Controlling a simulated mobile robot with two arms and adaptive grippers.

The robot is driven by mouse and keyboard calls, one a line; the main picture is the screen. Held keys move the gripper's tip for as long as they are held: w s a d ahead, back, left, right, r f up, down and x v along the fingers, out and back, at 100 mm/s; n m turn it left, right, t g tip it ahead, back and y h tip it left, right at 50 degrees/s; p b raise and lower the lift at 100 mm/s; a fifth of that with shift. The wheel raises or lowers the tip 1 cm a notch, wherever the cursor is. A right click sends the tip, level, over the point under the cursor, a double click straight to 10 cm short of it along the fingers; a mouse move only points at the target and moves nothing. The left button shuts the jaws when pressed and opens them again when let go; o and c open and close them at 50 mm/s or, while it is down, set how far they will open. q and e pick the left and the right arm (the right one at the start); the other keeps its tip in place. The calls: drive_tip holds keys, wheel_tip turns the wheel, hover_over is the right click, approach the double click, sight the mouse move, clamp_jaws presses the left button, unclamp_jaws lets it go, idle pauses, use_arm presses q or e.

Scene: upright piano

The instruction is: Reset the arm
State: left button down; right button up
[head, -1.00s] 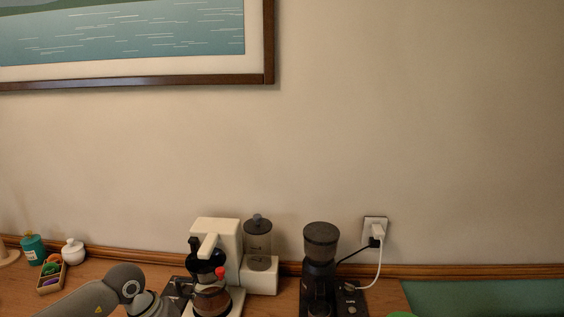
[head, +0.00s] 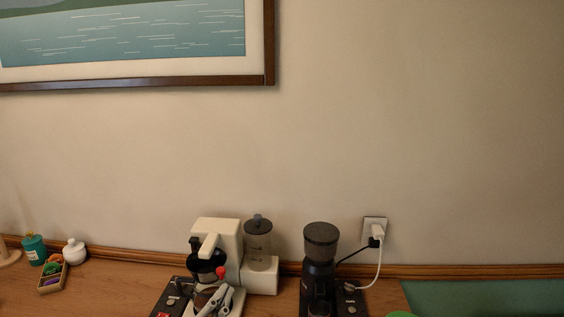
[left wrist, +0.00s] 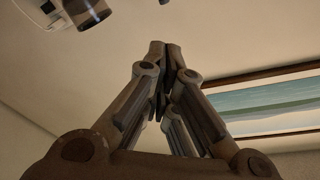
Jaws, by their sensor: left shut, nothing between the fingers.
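My left gripper (head: 216,303) shows at the bottom edge of the head view, in front of the lower part of the white coffee maker (head: 228,238). Its grey fingers point up and hide part of the glass jug. In the left wrist view the left gripper (left wrist: 166,48) has its two fingertips together with nothing between them. Whether it touches the coffee maker cannot be told. My right gripper is not in view.
A black grinder (head: 320,255) stands right of the coffee maker, its cable near a wall socket (head: 375,228). A black control box (head: 170,298), a small tray (head: 52,277), a white pot (head: 74,251) and a teal jar (head: 34,249) stand left. A framed picture (head: 130,82) hangs above.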

use_arm(q)
drive_tip(key=s+a+f+n+g+y, duration=0.4)
drive_tip(key=a+f+n+y, duration=0.15)
drive_tip(key=f, duration=0.35)
drive_tip(key=s+a+f+n+g, duration=0.1)
drive_tip(key=s+f+g, duration=0.35)
drive_tip(key=s, duration=0.35)
drive_tip(key=s+a+f+g+h, duration=0.1)
drive_tip(key=s+f+g, duration=0.2)
drive_tip(key=s+f, duration=0.35)
drive_tip(key=s+a+f+n+g, duration=0.1)
drive_tip(key=s+f+g, duration=0.3)
drive_tip(key=s, duration=0.5)
wheel_tip(320, 180, down, 28)
drive_tip(key=s+g+b, duration=0.1)
drive_tip(key=b, duration=0.1)
drive_tip(key=s+a+f+g+b, duration=0.1)
drive_tip(key=s+a+f, duration=0.1)
drive_tip(key=s+f, duration=1.4)
drive_tip(key=shift+s+a+f, duration=0.2)
drive_tip(key=shift+s+a, duration=0.15)
drive_tip(key=shift+a, duration=0.05)
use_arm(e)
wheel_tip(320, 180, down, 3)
